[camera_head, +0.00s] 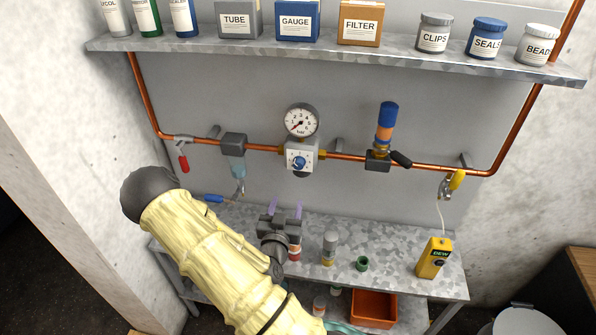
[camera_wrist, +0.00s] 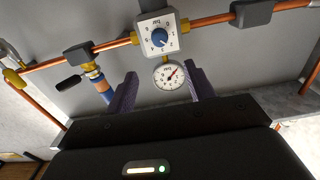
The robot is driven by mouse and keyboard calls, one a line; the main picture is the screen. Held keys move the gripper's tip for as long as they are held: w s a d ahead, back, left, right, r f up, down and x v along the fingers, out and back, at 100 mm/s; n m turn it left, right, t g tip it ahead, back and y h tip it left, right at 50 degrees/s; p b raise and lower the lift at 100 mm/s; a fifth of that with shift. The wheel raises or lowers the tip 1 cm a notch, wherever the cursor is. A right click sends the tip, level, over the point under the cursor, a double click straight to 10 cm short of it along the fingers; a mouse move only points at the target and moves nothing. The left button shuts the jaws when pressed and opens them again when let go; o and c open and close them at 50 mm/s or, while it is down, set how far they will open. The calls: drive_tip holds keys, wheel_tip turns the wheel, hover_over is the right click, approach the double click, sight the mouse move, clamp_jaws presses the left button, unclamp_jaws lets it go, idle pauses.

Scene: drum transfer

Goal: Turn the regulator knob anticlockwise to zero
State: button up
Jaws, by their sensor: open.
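The blue regulator knob (camera_head: 299,162) sits on a white square regulator body (camera_head: 291,151) on the copper pipe. The gauge (camera_wrist: 168,75) shows between the fingers (camera_wrist: 161,82). Nothing hides the knob.
The copper pipe (camera_head: 345,156) also carries a filter (camera_head: 233,155), a blue and orange fitting (camera_head: 384,130), a red-handled valve (camera_head: 182,160) and a yellow-handled valve (camera_head: 456,180). A loaded shelf (camera_head: 330,48) runs above. The bench (camera_head: 395,235) below holds small containers and a yellow meter (camera_head: 434,258).

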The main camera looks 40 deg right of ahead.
sight(298, 167)
drive_tip(key=b+x, duration=0.2)
drive_tip(key=b, duration=0.3)
drive_tip(key=shift+d+f+b, duration=0.15)
drive_tip(key=shift+b, duration=0.15)
drive_tip(key=p+x, duration=0.2)
drive_tip(key=x, duration=0.2)
drive_tip(key=p+x, duration=0.2)
drive_tip(key=x, duration=0.2)
drive_tip(key=p+x, duration=0.2)
drive_tip(key=x, duration=0.3)
drive_tip(key=shift+d+r, duration=0.1)
drive_tip(key=shift+r, duration=0.2)
drive_tip(key=shift+w+d+f, duration=0.15)
drive_tip(key=shift+w+d, duration=0.35)
drive_tip(key=shift+d, duration=0.05)
drive_tip(key=c, duration=1)
